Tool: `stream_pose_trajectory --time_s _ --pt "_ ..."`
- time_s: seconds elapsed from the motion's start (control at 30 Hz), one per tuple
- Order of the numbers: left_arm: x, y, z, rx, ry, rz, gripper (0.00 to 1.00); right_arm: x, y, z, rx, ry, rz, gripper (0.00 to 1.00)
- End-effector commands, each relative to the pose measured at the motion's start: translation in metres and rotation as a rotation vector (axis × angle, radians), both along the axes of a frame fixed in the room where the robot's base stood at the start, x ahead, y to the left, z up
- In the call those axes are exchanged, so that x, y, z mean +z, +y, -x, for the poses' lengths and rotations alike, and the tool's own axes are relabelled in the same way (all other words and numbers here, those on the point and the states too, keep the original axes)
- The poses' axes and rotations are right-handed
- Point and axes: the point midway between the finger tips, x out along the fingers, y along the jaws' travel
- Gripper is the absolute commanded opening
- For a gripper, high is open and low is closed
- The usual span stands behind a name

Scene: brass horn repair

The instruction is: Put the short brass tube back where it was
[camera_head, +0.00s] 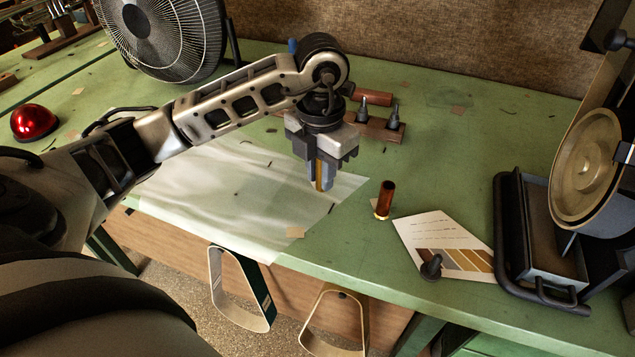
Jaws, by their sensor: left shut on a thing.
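My left gripper (321,184) points down over the middle of the green bench. It is shut on a narrow golden piece (320,174), which looks like the short brass tube. Only a strip of it shows between the fingers; the rest is hidden. The fingertips are over the right part of a pale translucent sheet (225,190); I cannot tell whether they touch it. A wooden block (365,126) with dark upright pegs stands behind the gripper, partly hidden by it. My right gripper is not in view.
A red-brown cylinder with a brass base (386,198) stands right of the gripper. A colour card (438,236) bears a dark knob (431,267). A wheel machine (588,168) and black-railed tray (540,235) fill the right. A fan (165,30) and red dome (34,122) are left.

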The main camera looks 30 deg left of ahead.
Motion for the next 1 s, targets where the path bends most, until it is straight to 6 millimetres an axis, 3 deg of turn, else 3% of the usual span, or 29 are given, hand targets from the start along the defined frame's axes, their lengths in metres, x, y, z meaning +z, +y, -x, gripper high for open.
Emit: stream_pose_trajectory --time_s 0.1,0.3,0.63,0.67,0.7,1.0 --pt "-0.012 0.010 -0.002 0.003 0.005 -0.002 0.00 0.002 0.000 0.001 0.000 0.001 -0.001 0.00" --pt "-0.037 0.008 -0.002 0.001 0.002 0.000 0.00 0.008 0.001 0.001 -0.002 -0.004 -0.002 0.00" --pt "-0.041 0.007 -0.002 0.001 -0.001 -0.001 0.00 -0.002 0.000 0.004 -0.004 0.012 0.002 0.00" --pt "-0.040 0.007 -0.002 0.001 -0.001 -0.001 0.28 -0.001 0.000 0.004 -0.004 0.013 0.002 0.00" --pt "-0.040 0.007 -0.002 0.001 0.000 -0.001 0.39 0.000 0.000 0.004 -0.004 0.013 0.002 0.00" --pt "-0.039 0.007 -0.002 0.001 0.000 0.000 0.42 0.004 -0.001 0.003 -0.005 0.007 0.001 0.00"
